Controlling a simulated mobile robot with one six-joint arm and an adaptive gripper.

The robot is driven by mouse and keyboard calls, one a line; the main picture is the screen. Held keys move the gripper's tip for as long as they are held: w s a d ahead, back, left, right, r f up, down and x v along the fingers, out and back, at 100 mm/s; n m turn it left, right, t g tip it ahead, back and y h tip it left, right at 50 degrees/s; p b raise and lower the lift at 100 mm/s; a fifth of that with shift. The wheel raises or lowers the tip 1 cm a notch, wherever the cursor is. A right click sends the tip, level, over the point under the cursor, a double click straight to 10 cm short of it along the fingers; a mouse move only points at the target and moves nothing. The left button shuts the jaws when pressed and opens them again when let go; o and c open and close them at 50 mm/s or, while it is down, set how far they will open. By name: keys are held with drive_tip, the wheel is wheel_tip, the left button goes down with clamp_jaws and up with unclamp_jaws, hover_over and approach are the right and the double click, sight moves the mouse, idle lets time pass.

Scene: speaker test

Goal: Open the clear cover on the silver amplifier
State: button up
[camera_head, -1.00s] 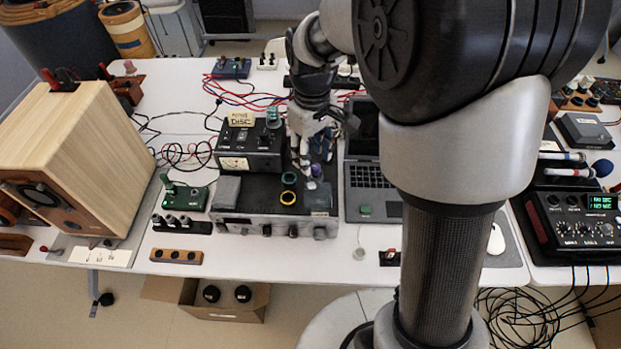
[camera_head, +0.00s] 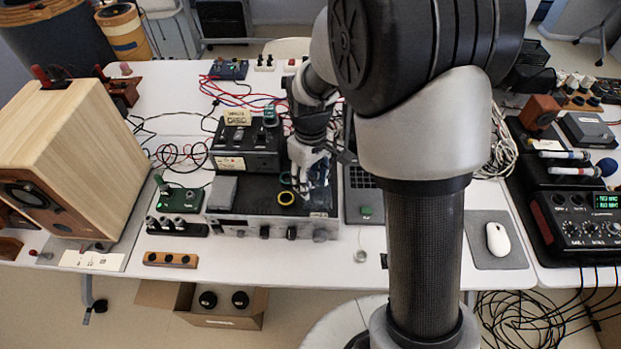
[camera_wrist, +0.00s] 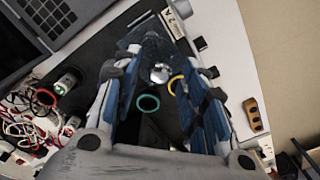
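The silver amplifier (camera_head: 270,225) sits near the table's front edge, its knobbed front panel facing my body camera. My gripper (camera_head: 308,190) points down over the right part of its dark top. In the wrist view my gripper (camera_wrist: 158,66) is open, with blue-padded fingers apart. A see-through piece (camera_wrist: 153,46), apparently the clear cover, shows between the fingertips, with a round silver part (camera_wrist: 159,73) by it. I cannot tell whether the fingers touch it or whether it is raised. In the head view my gripper largely hides that spot.
A yellow ring (camera_head: 286,198) and a green ring (camera_wrist: 148,103) lie on the amplifier's top. A black device (camera_head: 247,148) stands at its back left, a grey block (camera_head: 222,193) at its left.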

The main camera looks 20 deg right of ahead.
clamp_jaws()
drive_tip(key=shift+w, duration=0.15)
idle(0.5)
